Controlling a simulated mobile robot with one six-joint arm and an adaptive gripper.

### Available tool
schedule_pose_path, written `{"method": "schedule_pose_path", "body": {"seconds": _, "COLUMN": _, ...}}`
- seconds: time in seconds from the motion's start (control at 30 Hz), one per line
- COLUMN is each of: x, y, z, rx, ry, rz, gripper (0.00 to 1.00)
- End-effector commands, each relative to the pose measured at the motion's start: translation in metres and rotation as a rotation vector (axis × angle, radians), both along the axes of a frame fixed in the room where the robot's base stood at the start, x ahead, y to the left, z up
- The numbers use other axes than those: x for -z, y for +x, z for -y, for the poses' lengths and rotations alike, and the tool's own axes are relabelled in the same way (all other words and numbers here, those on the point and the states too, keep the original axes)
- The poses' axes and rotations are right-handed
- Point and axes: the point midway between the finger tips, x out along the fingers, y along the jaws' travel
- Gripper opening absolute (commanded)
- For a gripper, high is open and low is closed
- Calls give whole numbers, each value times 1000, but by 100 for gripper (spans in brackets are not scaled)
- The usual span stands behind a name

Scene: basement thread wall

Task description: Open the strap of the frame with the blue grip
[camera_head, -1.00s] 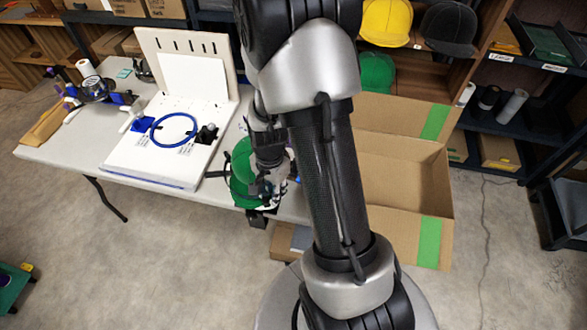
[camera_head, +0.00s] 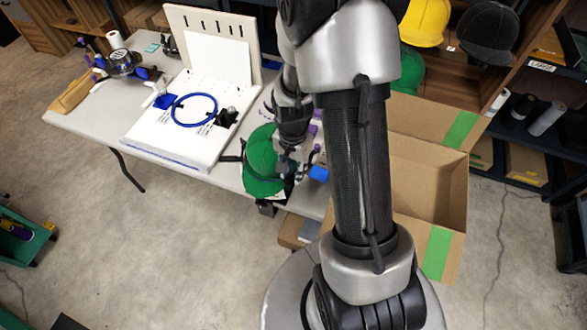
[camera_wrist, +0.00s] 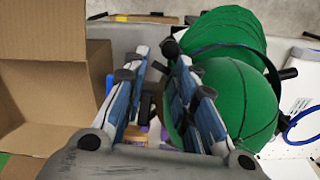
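A green cap (camera_head: 261,163) sits at the table's front edge, on a holder clamped there. A thin dark-blue band (camera_wrist: 234,46) curves around it in the wrist view, where the cap (camera_wrist: 238,100) fills the right side. My gripper (camera_head: 292,172) points down just right of the cap. In the wrist view my gripper (camera_wrist: 156,58) has its two fingers apart, with nothing seen held; the right finger overlaps the cap. A blue block (camera_head: 318,173), possibly the blue grip, shows just right of my gripper, partly behind my arm. The strap cannot be made out.
A white board (camera_head: 185,133) on the table (camera_head: 90,125) holds a blue ring (camera_head: 194,110). Purple pieces (camera_head: 313,129) lie behind my gripper. An open cardboard box (camera_head: 425,185) stands right of my arm. A green bin (camera_head: 22,238) is on the floor at left.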

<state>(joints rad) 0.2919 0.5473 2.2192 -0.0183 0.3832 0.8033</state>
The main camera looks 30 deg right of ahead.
Motion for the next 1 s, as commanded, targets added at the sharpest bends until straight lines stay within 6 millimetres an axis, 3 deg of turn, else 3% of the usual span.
{"method": "schedule_pose_path", "body": {"seconds": 1.0, "x": -74, "y": 0, "z": 1, "rx": 1, "ry": 0, "rz": 1, "gripper": 25}}
